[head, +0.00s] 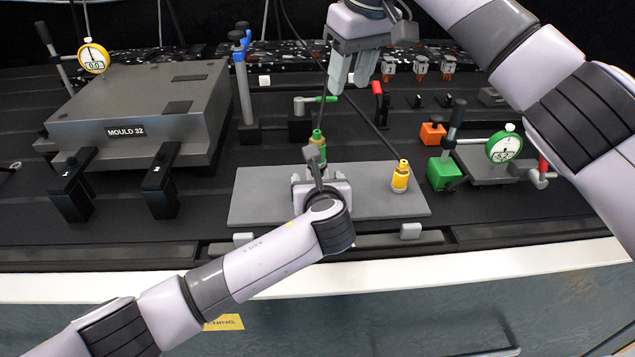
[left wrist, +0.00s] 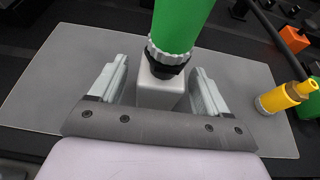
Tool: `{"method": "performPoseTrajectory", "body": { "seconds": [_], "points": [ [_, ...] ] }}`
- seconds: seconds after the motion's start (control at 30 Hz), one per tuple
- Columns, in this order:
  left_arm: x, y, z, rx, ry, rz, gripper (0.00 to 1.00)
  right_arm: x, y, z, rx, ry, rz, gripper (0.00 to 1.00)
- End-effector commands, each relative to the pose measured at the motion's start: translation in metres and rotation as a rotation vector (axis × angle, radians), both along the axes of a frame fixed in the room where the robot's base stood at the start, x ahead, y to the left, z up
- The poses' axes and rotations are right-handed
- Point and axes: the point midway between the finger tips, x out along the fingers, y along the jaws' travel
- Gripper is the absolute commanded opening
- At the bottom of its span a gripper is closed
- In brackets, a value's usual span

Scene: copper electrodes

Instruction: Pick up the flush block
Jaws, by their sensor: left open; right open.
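A small light-grey block (left wrist: 160,92), which I take to be the flush block, stands between the fingers of my left gripper (left wrist: 160,66) in the left wrist view. The fingers are open, one on each side, with small gaps visible. A green coupling (left wrist: 178,25) with a ribbed collar and dark nut rises at its far end; it also shows in the head view (head: 318,147). The block rests on a flat grey plate (head: 262,195), where my left gripper (head: 320,182) mostly hides it. My right gripper (head: 348,86) is open and empty, raised behind the plate.
A yellow coupling (head: 400,176) stands on the plate's right, with a black hose (head: 365,120) running to it. MOULD 32 (head: 150,112) and its black clamps are at left. Green (head: 442,172) and orange (head: 432,133) blocks and a green dial gauge (head: 504,147) stand right.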

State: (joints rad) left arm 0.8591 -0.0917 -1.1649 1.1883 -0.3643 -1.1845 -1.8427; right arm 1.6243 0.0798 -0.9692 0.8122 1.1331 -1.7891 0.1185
Motion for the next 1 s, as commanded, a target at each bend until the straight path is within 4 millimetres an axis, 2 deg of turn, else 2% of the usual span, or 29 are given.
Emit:
{"method": "performPoseTrajectory", "body": {
  "seconds": [0.33,0.37,0.4,0.57,0.87,1.0],
  "points": [
    [0.004,0.0,-0.002,0.0,0.0,-0.001,0.77,0.0,0.0,0.0,0.0,0.0,0.0,0.43],
    [0.004,0.0,-0.002,0.0,0.0,-0.001,0.73,0.0,0.0,0.0,0.0,0.0,0.0,0.43],
    [0.004,0.0,-0.002,0.0,0.0,-0.001,0.6,0.0,0.0,0.0,0.0,0.0,0.0,0.43],
    [0.004,0.0,-0.002,0.0,0.0,-0.001,0.08,0.0,0.0,0.0,0.0,0.0,0.0,0.43],
    [0.005,-0.001,0.002,-0.002,-0.004,-0.001,0.07,0.0,0.0,0.0,0.0,0.0,0.0,0.43],
    [0.005,-0.001,0.012,-0.002,-0.006,-0.003,0.07,0.0,0.0,0.0,0.0,0.0,0.0,0.43]
  ]
}}
